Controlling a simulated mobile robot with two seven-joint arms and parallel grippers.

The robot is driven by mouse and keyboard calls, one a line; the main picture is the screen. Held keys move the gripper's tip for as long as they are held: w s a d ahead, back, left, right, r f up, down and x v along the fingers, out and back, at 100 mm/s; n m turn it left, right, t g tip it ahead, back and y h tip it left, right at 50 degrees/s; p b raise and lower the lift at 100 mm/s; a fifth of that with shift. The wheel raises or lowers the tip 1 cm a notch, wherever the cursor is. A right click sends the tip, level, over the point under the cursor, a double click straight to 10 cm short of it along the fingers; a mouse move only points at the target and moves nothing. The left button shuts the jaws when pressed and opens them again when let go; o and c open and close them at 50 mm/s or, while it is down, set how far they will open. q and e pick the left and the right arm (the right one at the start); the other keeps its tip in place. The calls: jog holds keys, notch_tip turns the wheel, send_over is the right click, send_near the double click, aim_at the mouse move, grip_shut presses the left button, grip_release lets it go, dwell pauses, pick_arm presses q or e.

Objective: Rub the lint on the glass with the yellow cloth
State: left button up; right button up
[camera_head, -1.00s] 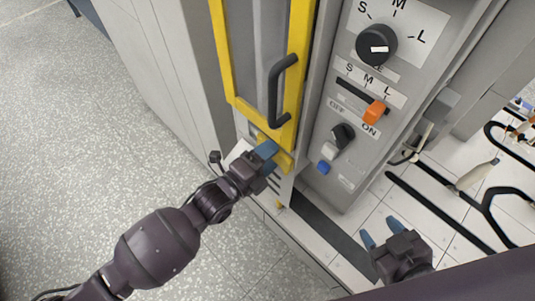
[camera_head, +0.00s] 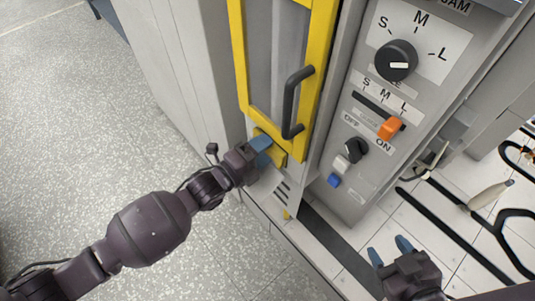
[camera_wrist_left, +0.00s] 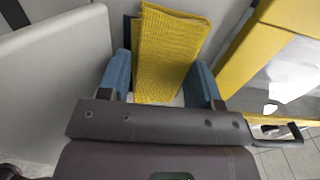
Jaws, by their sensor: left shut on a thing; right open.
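My left gripper (camera_head: 262,142) is shut on the yellow cloth (camera_wrist_left: 170,50), which stands folded between its blue fingers in the left wrist view. In the head view part of the cloth (camera_head: 273,152) shows beside the fingers, just below the lower bar of the yellow door frame. The glass (camera_head: 275,60) is the grey pane inside that frame, above the gripper. White patches (camera_wrist_left: 290,85) show by the pane in the left wrist view; I cannot tell if they are lint or glare. My right gripper (camera_head: 389,251) is open and empty, low on the right.
A black door handle (camera_head: 291,100) sticks out at the frame's right side. Right of the door is a control panel with a black dial (camera_head: 397,61) and an orange slider (camera_head: 390,128). Black rails (camera_head: 455,230) lie at the right. The speckled floor at left is clear.

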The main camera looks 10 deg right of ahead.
pick_arm(q)
jog(key=shift+w+a, duration=0.25)
jog(key=shift+w, duration=0.15)
jog(key=shift+w, duration=0.1)
jog(key=shift+w+a, duration=0.9)
jog(key=shift+w, duration=0.2)
pick_arm(e)
jog(key=shift+f, duration=0.25)
pick_arm(q)
jog(key=shift+v, duration=0.95)
jog(key=shift+p+v, duration=0.6)
jog(key=shift+v, duration=0.7)
jog(key=shift+s+a, duration=0.3)
jog(key=shift+a, duration=0.2)
jog(key=shift+s+a, duration=0.15)
jog(key=shift+a, duration=0.05)
pick_arm(e)
jog(key=r, duration=0.1)
jog(key=w+r, duration=0.1)
jog(key=r, duration=0.1)
jog(key=shift+r+t, duration=0.1)
jog(key=shift+t, duration=0.2)
